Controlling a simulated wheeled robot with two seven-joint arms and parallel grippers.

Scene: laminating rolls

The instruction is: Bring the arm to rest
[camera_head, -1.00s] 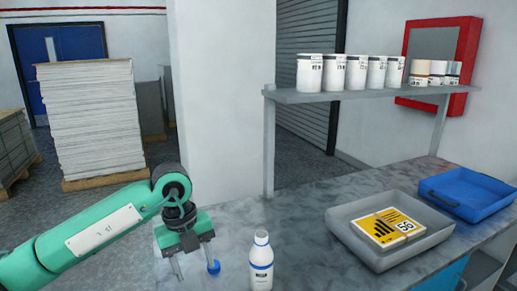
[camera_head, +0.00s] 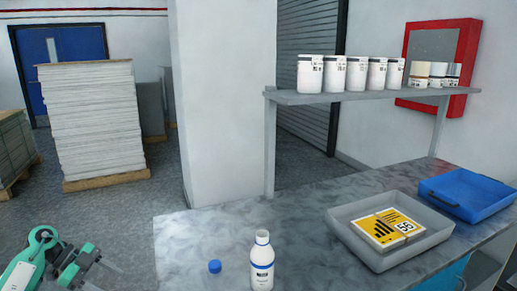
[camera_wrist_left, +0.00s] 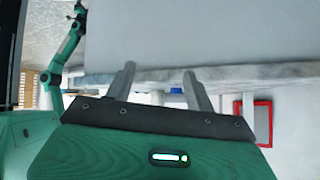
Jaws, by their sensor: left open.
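My left gripper (camera_head: 100,264) is at the lower left of the head view, off the table's left end and apart from the bottle and cap. In the left wrist view its two fingers (camera_wrist_left: 158,75) are spread with nothing between them. A white bottle (camera_head: 262,265) with blue bands stands upright near the table's front, its white neck uncovered. A blue cap (camera_head: 214,267) lies on the table to its left. A green arm, seemingly my right one, shows small at the left of the wrist view; its gripper's state cannot be made out.
The grey table (camera_head: 195,235) is clear at its left. A grey tray (camera_head: 345,228) holding a yellow labelled pack (camera_head: 378,228) and a blue tray (camera_head: 470,205) are at the right. A shelf (camera_head: 300,97) carries several white tubs. A paper stack (camera_head: 90,125) stands behind.

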